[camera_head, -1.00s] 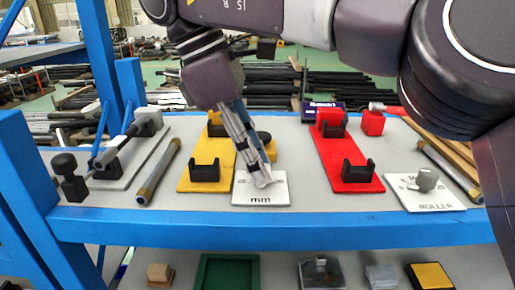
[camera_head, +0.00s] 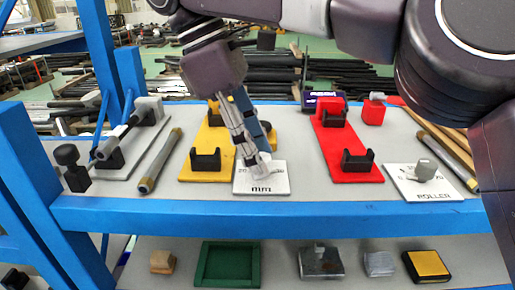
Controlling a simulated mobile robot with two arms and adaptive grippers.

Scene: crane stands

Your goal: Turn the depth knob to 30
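The white plate marked "mm" (camera_head: 280,186) lies on the bench's upper shelf, at the front end of the yellow base. A partly covered number shows at its upper left. My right gripper (camera_head: 261,171) points down onto this plate, with its fingertips at the middle of it. The fingers look close together. The depth knob is not clearly visible; the fingers cover the plate's middle, so I cannot tell whether they hold it. My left gripper is not in view.
A second white plate marked "ROLLER" (camera_head: 436,194) carries a grey knob (camera_head: 425,169) at the right. Yellow (camera_head: 207,176) and red (camera_head: 357,178) bases with black cradles stand nearby. A tube (camera_head: 160,160) lies at the left. The lower shelf holds a green tray (camera_head: 228,284) and small blocks.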

